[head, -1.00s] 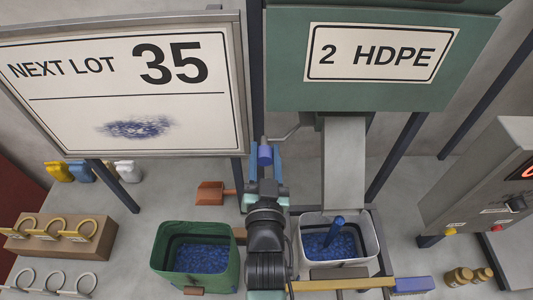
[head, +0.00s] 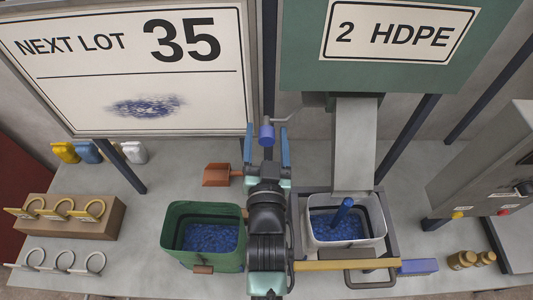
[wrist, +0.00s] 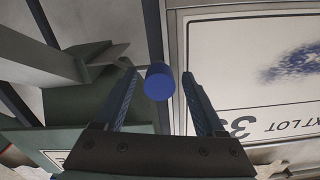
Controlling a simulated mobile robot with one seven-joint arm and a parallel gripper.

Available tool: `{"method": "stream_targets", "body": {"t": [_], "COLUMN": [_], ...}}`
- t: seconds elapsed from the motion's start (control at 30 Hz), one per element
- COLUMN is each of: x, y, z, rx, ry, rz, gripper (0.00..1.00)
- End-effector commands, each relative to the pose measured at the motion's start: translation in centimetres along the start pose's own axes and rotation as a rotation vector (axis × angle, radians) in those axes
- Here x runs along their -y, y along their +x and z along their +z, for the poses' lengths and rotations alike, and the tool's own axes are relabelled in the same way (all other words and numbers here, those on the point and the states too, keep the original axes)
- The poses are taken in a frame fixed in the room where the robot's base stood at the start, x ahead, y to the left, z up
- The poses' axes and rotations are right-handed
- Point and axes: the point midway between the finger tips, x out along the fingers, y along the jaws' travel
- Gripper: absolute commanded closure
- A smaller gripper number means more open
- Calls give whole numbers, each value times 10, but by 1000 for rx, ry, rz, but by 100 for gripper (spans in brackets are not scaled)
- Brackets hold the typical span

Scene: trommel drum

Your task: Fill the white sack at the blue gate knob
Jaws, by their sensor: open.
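The blue gate knob (head: 266,135) sits beside the chute under the 2 HDPE panel, on a grey crank arm. My gripper (head: 266,146) is open, with one blue finger on each side of the knob. In the wrist view, the knob (wrist: 159,82) shows between the fingertips, with a gap on both sides. The white sack (head: 379,225) stands under the grey chute (head: 353,145).
A green sack (head: 175,240) with blue flakes stands left of my arm. An orange scoop (head: 217,175) lies behind it. A NEXT LOT 35 board (head: 130,65) stands back left. Rings on a wooden block (head: 95,215) are left; a control box (head: 490,180) is right.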

Motion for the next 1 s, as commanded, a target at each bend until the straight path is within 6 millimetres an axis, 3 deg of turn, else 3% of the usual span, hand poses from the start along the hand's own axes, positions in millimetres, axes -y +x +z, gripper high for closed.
{"method": "stream_targets", "body": {"t": [0.6,0.8,1.0], "x": [-1,0,0], "y": [-104,-121,-125], "z": [2,1,0], "rx": [3,1,0], "ry": [1,0,0], "rz": [1,0,0], "gripper": [28,28,28]}}
